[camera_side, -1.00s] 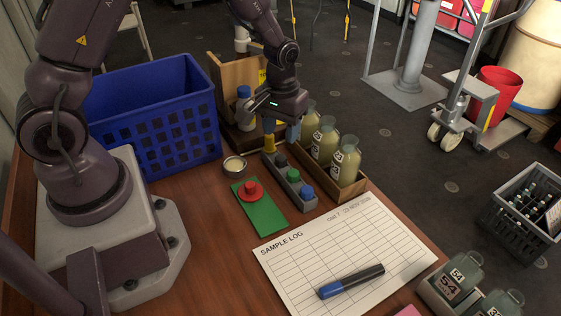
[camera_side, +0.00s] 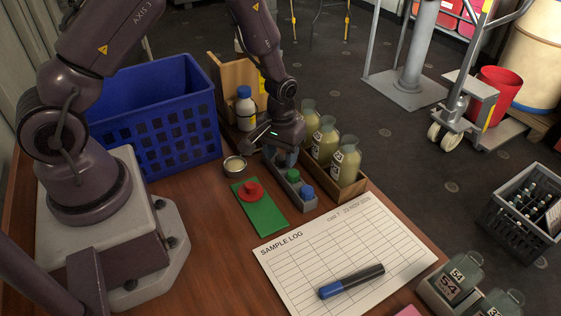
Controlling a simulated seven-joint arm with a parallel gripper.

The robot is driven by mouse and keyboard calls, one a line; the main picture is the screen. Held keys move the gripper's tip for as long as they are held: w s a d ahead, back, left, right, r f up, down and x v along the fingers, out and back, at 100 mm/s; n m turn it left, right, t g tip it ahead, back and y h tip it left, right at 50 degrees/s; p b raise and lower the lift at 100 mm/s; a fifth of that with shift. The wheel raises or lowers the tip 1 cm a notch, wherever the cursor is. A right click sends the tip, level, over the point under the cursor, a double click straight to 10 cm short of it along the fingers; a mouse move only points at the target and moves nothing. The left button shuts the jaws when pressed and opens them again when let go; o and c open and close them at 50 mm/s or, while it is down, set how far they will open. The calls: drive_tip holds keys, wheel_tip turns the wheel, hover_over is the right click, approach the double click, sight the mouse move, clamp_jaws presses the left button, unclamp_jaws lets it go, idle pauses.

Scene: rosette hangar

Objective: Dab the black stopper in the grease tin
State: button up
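The grease tin (camera_side: 235,167) is a small open round tin with pale contents, standing on the wooden table left of the stopper rack. The grey rack (camera_side: 297,192) holds a green stopper (camera_side: 292,175) and a blue stopper (camera_side: 307,192) at its near end. My gripper (camera_side: 281,158) is low over the far part of the rack, pointing down. The black stopper is hidden behind or between the fingers, and the yellow stopper is hidden too. I cannot tell whether the fingers are closed on anything.
A wooden crate of bottles (camera_side: 346,190) stands close right of the rack. A blue basket (camera_side: 155,125) is at the left. A red stopper (camera_side: 250,191) sits on a green mat (camera_side: 265,212). A sample log sheet (camera_side: 345,250) with a marker (camera_side: 350,282) lies in front.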

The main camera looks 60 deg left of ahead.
sight(281, 157)
drive_tip(key=c, duration=0.6)
drive_tip(key=shift+o, duration=0.2)
drive_tip(key=shift+r, duration=0.2)
drive_tip(key=shift+r, duration=1.85)
